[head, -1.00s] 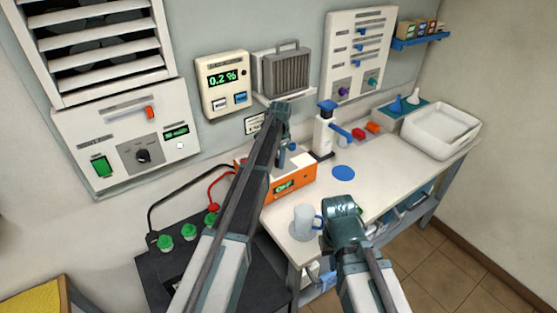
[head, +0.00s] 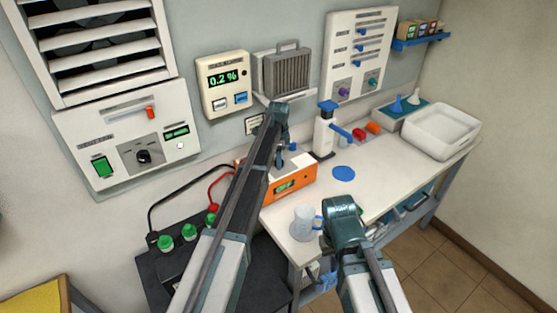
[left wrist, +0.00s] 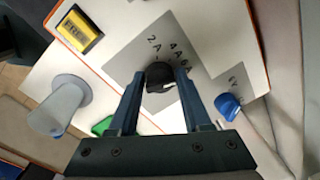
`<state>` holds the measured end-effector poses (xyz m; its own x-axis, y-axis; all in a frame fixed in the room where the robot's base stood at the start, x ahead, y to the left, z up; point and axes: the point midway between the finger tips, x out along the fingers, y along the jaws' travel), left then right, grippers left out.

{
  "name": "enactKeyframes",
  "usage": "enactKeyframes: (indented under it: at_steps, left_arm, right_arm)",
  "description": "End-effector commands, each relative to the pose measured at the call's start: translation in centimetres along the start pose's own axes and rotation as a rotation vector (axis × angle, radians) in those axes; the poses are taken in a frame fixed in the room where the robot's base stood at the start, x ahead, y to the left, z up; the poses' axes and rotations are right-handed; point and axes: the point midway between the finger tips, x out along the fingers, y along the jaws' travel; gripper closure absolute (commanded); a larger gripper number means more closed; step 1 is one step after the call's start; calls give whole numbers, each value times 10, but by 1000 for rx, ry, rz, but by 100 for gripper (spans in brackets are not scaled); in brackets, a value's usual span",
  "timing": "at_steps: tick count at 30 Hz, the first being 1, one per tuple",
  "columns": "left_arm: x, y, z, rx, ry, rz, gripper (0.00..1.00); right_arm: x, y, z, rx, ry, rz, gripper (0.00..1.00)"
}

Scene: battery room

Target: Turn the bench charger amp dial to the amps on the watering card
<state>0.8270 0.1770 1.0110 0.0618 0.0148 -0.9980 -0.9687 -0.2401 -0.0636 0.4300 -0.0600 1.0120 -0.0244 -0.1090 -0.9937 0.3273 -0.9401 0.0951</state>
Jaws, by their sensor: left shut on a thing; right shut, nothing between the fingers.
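The bench charger (head: 301,187) is an orange box with a white top and a lit green display, standing on the bench. My left gripper (head: 281,162) is over its top. In the left wrist view my left gripper (left wrist: 159,85) is shut on the black amp dial (left wrist: 158,73), on a grey plate marked 2A, 4A and apparently 6A. The dial's exact pointing is hard to tell. A small card (head: 255,124) hangs on the wall behind; its text is too small to read. My right gripper (head: 342,210) is shut and empty beside the mug, its fingertips mostly hidden.
A pale mug (head: 304,222) stands at the bench's near edge. A blue knob (left wrist: 228,105) sits beside the dial plate. A blue disc (head: 344,173), a blue-topped bottle (head: 325,130) and a white basin (head: 440,130) stand on the bench. Red and black cables run left of the charger.

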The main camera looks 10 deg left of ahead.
Motion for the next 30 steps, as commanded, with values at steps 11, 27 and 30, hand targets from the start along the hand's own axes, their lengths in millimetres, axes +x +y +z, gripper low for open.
enactKeyframes:
  at_steps: [11,27,30]
  left_arm:
    - [0,4,0,2,0,7,44]
    - [-4,1,0,0,0,2,24]
    - [-11,1,0,0,0,2,24]
  right_arm:
    - [1,0,0,0,0,0,100]
    - [-4,0,0,0,0,0,100]
    - [-11,1,1,0,0,0,100]
